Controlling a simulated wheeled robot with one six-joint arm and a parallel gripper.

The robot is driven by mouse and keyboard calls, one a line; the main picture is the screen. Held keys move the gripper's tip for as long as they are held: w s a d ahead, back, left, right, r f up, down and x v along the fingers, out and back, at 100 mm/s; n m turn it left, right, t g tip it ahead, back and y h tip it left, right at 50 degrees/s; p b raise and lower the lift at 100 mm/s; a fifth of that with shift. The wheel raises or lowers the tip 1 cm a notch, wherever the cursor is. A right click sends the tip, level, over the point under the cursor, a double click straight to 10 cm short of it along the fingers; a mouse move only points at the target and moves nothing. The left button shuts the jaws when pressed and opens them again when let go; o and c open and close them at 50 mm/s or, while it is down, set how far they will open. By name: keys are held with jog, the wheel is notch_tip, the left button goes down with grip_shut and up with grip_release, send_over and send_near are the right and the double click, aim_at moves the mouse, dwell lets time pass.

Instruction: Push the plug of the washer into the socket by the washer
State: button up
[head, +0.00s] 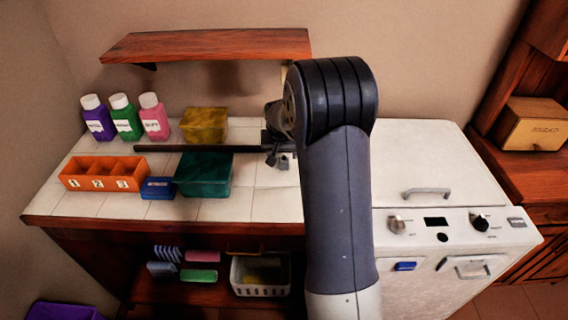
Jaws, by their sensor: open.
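The white washer (445,185) stands at the right, with a lid handle, two knobs and a dark display on its front. My gripper (278,162) is open above the right part of the white tiled counter, left of the washer, with its small dark fingers pointing down. I see nothing held between them. My arm covers the strip between the counter and the washer. I cannot make out the plug or the socket. A sliver of something pale (284,76) shows on the wall beside my arm, but I cannot tell what it is.
A thin dark bar (190,149) reaches left from my gripper, over a teal box (204,177) and below a yellow box (204,124). An orange three-part tray (104,174), a blue box (158,188) and three bottles stand at left. A wooden shelf (208,44) hangs above.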

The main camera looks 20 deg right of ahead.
aim_at(284, 159)
jog(key=shift+d+p+x, duration=0.15)
jog(key=shift+p+x, duration=0.25)
jog(key=shift+x, duration=0.9)
jog(key=shift+d+p+x, duration=0.15)
jog(key=shift+p+x, duration=0.2)
jog(key=shift+x, duration=0.95)
jog(key=shift+s, duration=0.1)
jog(key=shift+c, duration=0.3)
jog(key=c, duration=1)
jog(key=shift+o, duration=0.2)
jog(key=shift+r, duration=0.1)
notch_tip(284, 159, up, 10)
jog(key=shift+b, duration=0.7)
